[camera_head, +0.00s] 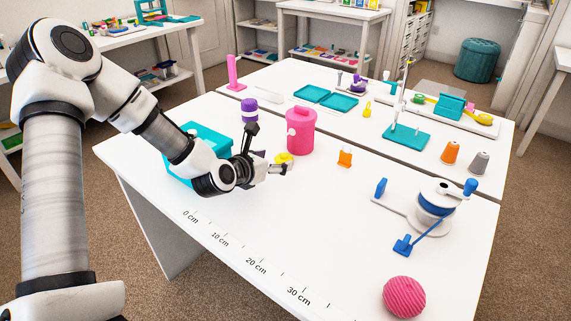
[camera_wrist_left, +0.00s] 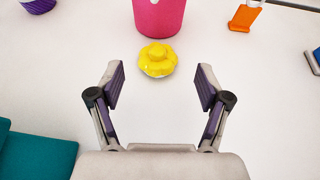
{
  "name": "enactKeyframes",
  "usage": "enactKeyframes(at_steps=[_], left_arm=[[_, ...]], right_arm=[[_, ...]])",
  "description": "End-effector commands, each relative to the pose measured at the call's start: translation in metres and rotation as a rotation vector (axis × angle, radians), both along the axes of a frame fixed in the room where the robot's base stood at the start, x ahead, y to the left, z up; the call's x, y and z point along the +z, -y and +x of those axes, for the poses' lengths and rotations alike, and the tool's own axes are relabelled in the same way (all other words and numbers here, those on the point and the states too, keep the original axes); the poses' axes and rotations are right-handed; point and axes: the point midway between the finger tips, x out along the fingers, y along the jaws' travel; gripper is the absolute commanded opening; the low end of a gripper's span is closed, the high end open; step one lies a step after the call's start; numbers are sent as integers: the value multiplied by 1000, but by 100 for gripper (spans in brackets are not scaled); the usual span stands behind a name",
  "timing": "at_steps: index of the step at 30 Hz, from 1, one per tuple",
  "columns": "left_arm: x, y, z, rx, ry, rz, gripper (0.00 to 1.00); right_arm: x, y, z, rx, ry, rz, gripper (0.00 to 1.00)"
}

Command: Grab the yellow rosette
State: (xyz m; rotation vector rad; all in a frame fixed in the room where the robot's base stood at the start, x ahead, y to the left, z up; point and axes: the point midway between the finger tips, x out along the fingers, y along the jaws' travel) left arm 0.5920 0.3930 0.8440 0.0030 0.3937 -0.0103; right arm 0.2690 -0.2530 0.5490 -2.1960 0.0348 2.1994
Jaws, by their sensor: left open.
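The yellow rosette (camera_head: 284,158) lies on the white table just in front of the pink canister (camera_head: 300,131). It is partly hidden by my left gripper in the head view. In the left wrist view the rosette (camera_wrist_left: 158,60) shows whole, a small yellow flower shape on a pale base. My left gripper (camera_head: 268,158) is open and empty. In the left wrist view its two fingers (camera_wrist_left: 160,88) stand wide apart, with the rosette centred a little beyond their tips. The fingers do not touch it. My right gripper is in neither view.
A teal box (camera_head: 181,178) stands left of my left gripper, also at the lower left of the wrist view. The purple-topped container (camera_head: 249,108) and an orange clip-like piece (camera_head: 345,157) stand nearby. The table's front middle, with centimetre marks, is clear.

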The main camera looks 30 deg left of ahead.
Motion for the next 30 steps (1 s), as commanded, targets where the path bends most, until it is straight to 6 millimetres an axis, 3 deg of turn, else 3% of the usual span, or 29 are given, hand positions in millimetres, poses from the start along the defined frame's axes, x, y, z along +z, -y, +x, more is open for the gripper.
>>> enactKeyframes(at_steps=[8, 15, 20, 30], left_arm=[[-22, -2, 40, -2, -1, 3, 77], [-23, -2, 43, -2, -1, -1, 77], [-22, -2, 42, -1, -1, 0, 34], [-22, -2, 42, -1, -1, 0, 33]], right_arm=[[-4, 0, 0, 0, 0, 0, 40], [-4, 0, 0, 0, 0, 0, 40], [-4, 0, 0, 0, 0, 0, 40], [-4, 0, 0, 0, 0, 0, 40]])
